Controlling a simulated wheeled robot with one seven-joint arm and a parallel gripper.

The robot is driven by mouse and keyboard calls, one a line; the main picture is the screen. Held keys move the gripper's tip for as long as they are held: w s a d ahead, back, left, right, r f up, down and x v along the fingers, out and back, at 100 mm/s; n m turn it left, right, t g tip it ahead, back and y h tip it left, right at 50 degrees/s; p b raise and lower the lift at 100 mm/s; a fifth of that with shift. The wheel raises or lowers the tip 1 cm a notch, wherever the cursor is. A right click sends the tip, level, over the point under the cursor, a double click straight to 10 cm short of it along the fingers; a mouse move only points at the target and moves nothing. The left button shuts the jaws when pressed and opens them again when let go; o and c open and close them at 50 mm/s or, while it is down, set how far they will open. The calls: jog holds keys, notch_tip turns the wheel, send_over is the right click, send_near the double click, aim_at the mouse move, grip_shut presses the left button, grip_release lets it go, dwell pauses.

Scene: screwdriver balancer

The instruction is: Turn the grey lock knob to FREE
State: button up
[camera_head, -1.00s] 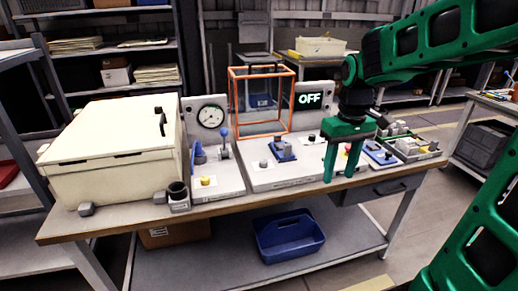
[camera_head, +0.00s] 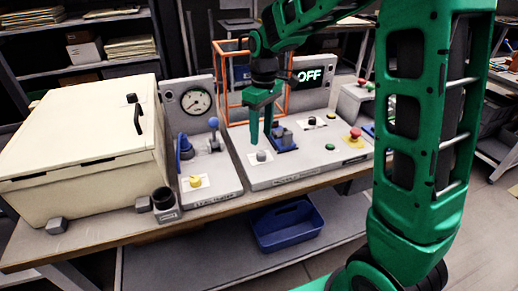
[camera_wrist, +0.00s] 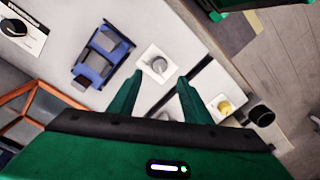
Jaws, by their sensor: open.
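A small grey knob (camera_head: 261,155) sits on a white plate on the grey console, near its front left. In the wrist view the grey knob (camera_wrist: 158,65) shows just beyond and between my fingertips. Its markings are too small to read. My gripper (camera_head: 261,138) is open and points down, with its fingers above the knob. In the wrist view my gripper (camera_wrist: 160,77) has its two green fingers apart with nothing between them. I cannot tell the exact height above the knob.
A blue clamp-like fixture (camera_head: 284,139) stands close behind and right of the knob. An orange frame (camera_head: 231,90) rises behind. A display (camera_head: 310,75) reads OFF. To the left are a yellow knob (camera_head: 195,181), a blue-handled lever (camera_head: 213,135) and a cream box (camera_head: 80,150).

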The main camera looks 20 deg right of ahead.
aim_at(261, 153)
notch_tip(261, 153, down, 7)
jog(key=shift+s+f, duration=0.15)
jog(key=shift+f, duration=0.05)
dwell(0.3)
jog(key=c, duration=1)
